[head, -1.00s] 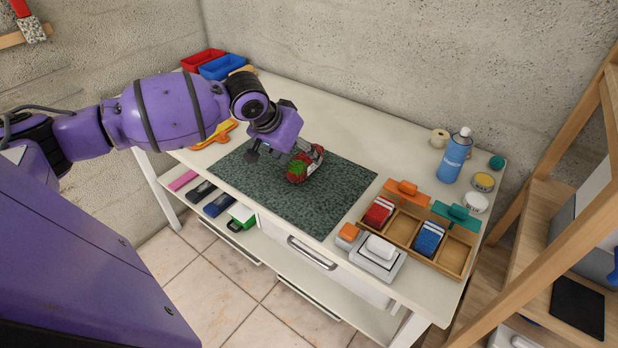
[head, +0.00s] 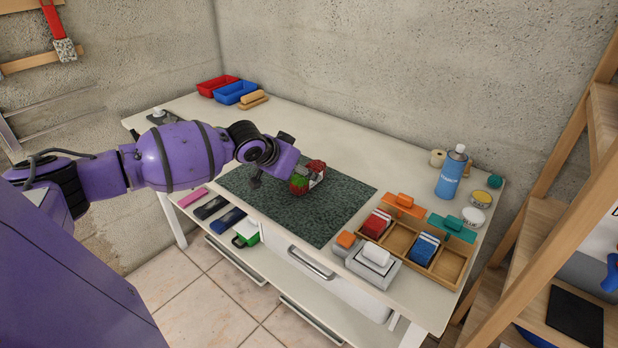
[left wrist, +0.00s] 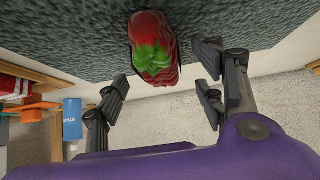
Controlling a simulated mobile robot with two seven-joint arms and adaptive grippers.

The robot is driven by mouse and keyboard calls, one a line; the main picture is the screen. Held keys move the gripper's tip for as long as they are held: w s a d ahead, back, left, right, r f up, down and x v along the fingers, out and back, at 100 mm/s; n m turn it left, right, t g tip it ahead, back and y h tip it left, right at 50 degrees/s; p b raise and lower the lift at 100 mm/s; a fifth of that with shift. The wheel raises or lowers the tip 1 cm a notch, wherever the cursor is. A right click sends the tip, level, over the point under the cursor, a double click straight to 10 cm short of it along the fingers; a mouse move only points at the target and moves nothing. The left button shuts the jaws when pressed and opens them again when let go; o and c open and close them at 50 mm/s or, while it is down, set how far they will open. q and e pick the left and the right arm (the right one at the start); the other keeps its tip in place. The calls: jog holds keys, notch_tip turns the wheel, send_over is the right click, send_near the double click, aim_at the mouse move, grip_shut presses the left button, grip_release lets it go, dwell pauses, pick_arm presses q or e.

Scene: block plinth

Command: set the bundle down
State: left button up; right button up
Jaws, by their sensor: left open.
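The bundle (head: 300,184) is a red and green piece on the dark green mat (head: 338,205) on the bench. In the left wrist view the bundle (left wrist: 153,50) shows its green jagged patch on red, with the mat behind it. My left gripper (left wrist: 164,84) is open, its dark fingers spread to either side of the bundle with gaps between. In the head view my left gripper (head: 284,180) is right at the bundle and partly covers it. The bundle's underside is hidden. My right gripper is in neither view.
A wooden divided tray (head: 400,240) with red and blue packs stands right of the mat, beside a grey-white dispenser (head: 372,265). A blue spray can (head: 451,175) and small tins stand at the back right. Red and blue bins (head: 235,93) are at the far left. The bench behind the mat is clear.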

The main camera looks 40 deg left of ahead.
pick_arm(q)
jog(key=shift+x, duration=1.5)
jog(key=shift+c, duration=0.5)
jog(key=c, duration=1.3)
jog(key=shift+r, duration=0.1)
jog(key=shift+c, duration=0.2)
jog(key=shift+r, duration=0.1)
